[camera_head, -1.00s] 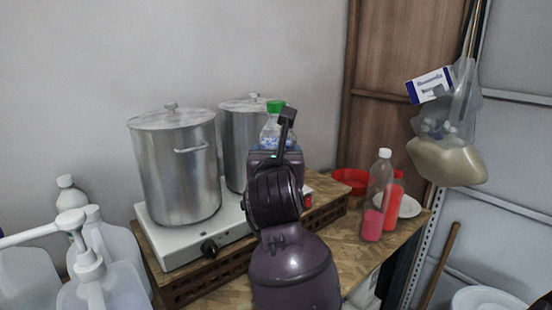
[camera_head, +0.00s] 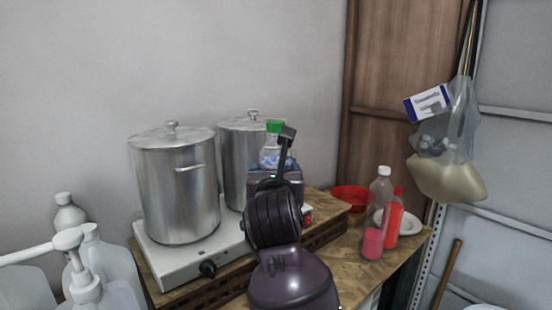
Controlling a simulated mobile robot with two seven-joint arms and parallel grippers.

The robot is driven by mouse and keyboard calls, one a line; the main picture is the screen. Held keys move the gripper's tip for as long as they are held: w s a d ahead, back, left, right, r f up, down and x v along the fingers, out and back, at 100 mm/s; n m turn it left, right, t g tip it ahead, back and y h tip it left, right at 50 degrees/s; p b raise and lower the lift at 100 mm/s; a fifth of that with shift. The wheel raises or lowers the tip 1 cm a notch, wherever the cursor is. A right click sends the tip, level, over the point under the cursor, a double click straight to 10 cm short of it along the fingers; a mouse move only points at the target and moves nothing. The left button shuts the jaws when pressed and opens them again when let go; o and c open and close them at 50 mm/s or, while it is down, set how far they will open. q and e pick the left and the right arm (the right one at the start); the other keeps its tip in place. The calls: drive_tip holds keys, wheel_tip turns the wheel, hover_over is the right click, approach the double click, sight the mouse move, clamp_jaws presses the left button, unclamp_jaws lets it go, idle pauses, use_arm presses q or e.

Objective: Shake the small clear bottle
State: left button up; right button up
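A small clear bottle with a green cap (camera_head: 270,149) and blue marking stands upright in the middle of the view, in front of the rear pot. One dark purple arm of mine rises from the bottom centre, and I take it to be the right one. Its gripper (camera_head: 283,155) is right at the bottle, with a black finger at the bottle's right side. The gripper body hides the lower part of the bottle. I cannot tell whether the fingers close on it. My other gripper is out of view.
Two steel pots (camera_head: 176,190) (camera_head: 238,150) stand on a white hotplate (camera_head: 165,262). On the wooden table (camera_head: 345,268) at right are a tall bottle with pink liquid (camera_head: 374,225), a red bottle (camera_head: 394,220), a red bowl (camera_head: 350,196) and a white plate (camera_head: 410,223). Pump jugs (camera_head: 85,275) crowd the lower left.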

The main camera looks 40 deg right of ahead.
sight(275, 141)
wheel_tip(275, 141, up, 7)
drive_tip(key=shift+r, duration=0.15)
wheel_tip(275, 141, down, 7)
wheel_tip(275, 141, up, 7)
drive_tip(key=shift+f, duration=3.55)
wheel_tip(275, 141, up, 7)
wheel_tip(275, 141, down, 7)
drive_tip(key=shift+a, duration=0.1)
